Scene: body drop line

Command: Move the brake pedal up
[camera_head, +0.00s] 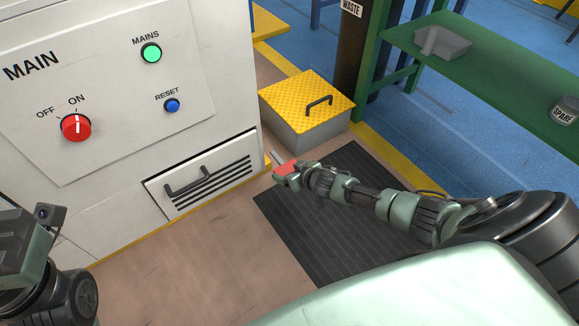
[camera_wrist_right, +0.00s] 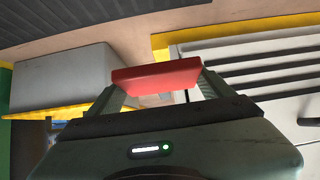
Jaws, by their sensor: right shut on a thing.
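The brake pedal shows as a red pad (camera_head: 288,168) low beside the right corner of the grey cabinet, with a short grey bar next to it. My right gripper (camera_head: 284,172) is at the pad. In the right wrist view the red pad (camera_wrist_right: 155,76) lies across between the two fingers, and the gripper is shut on it. The pedal's mounting is mostly hidden. Part of my left arm shows at the lower left edge of the head view; its fingertips cannot be seen.
The cabinet has a red switch (camera_head: 76,127), a green lamp (camera_head: 151,53), a blue button (camera_head: 172,105) and a vented drawer with a handle (camera_head: 187,181). A yellow-lidded box (camera_head: 307,101) stands behind the pedal. A dark ribbed mat (camera_head: 300,230) lies on the floor. A green bench (camera_head: 490,65) is at right.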

